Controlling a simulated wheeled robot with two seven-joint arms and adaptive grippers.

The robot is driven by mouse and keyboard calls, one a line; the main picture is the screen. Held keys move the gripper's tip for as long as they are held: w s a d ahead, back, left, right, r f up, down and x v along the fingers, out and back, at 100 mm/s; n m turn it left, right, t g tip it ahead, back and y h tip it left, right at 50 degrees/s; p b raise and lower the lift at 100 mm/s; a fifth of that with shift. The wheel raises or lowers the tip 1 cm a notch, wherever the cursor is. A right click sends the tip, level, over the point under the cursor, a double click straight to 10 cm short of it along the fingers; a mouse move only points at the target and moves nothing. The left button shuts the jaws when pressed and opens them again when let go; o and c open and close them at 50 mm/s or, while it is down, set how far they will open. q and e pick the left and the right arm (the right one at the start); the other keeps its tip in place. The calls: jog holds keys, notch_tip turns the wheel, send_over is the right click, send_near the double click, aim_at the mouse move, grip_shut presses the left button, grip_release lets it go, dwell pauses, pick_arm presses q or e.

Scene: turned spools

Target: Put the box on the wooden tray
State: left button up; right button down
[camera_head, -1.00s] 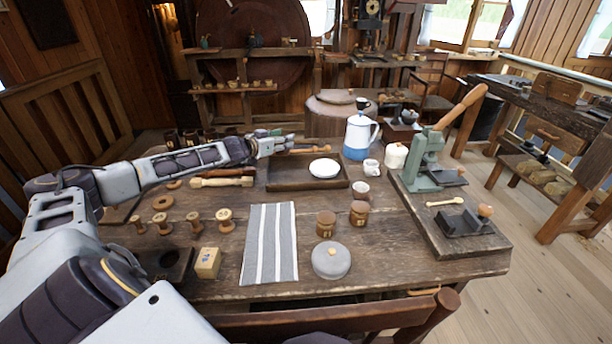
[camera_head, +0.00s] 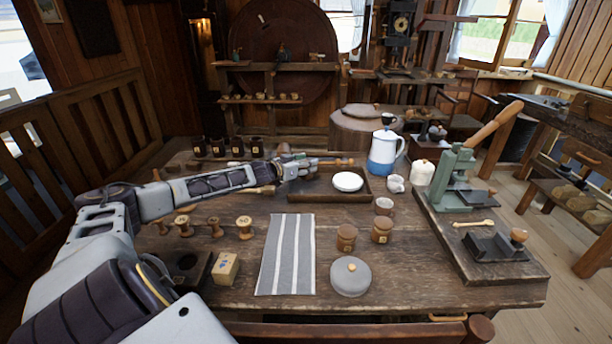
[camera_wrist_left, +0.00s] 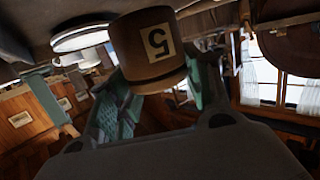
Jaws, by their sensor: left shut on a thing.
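The wooden tray (camera_head: 330,198) lies at the back middle of the table with a white plate (camera_head: 348,181) on it. My left gripper (camera_head: 300,163) is at the tray's back left edge. In the left wrist view its teal fingers (camera_wrist_left: 160,100) are shut on a round brown container (camera_wrist_left: 130,50) with a pale label reading 5. In the head view the held container is mostly hidden by the gripper. A small light wooden box (camera_head: 225,268) with a marked label stands at the table's front left, apart from the gripper. My right gripper is not in view.
A striped cloth (camera_head: 287,255), two brown jars (camera_head: 346,238) (camera_head: 382,230) and a grey lidded pot (camera_head: 350,276) stand in front of the tray. Several spools (camera_head: 244,228) are left. A blue-white pot (camera_head: 384,152) and green press (camera_head: 455,180) are right.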

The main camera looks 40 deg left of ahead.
pick_arm(q)
jog(key=shift+f, duration=0.1)
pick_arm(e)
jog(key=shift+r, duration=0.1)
